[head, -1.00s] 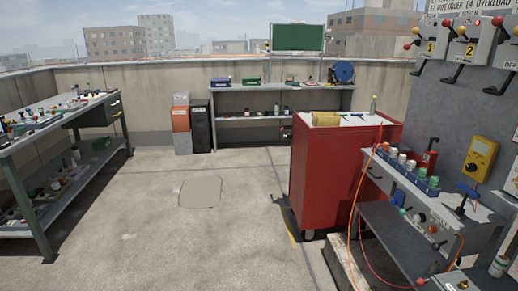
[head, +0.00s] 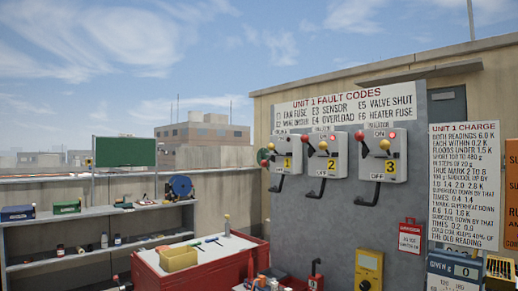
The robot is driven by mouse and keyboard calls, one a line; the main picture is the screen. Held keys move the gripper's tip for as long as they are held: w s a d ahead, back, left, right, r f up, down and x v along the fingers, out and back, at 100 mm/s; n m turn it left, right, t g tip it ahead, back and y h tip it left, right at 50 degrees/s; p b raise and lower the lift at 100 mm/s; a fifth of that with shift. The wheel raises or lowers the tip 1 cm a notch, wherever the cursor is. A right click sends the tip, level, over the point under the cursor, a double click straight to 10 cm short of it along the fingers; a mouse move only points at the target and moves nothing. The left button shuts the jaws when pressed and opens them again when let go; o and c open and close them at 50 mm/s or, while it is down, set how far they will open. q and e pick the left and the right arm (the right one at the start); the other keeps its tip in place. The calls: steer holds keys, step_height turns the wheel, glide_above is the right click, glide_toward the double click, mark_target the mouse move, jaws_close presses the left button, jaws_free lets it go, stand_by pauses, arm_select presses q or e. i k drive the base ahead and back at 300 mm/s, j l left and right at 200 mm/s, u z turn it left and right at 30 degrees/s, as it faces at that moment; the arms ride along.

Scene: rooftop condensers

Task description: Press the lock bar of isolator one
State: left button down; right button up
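Isolator one (head: 291,148) is a pale grey box with a yellow "1" label, leftmost of three on the grey panel. Isolator two (head: 335,150) and isolator three (head: 397,150) are alike, with "2" and "3" labels and bars below. Neither of my grippers is in the head view.
A red cabinet (head: 160,281) with a yellow bin (head: 178,259) stands below left of the panel. A yellow meter (head: 369,269) and a red tag (head: 410,237) hang under isolator three. A shelf (head: 100,213) stands at the left.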

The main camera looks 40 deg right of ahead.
mark_target(271, 147)
steer(key=i+j+z, duration=0.1)
steer(key=i+z, duration=0.3)
steer(key=i+j+z, duration=0.55)
steer(key=z, duration=0.25)
steer(key=i+j+z, duration=0.55)
steer(key=z, duration=0.25)
steer(key=i+j+z, duration=0.15)
steer(key=j+z, duration=0.15)
steer(key=z, duration=0.15)
steer(key=j+z, duration=0.4)
steer(key=i+j+z, duration=0.1)
steer(key=j+z, duration=0.15)
steer(key=z, duration=0.15)
steer(key=j+z, duration=0.6)
steer(key=j, duration=0.2)
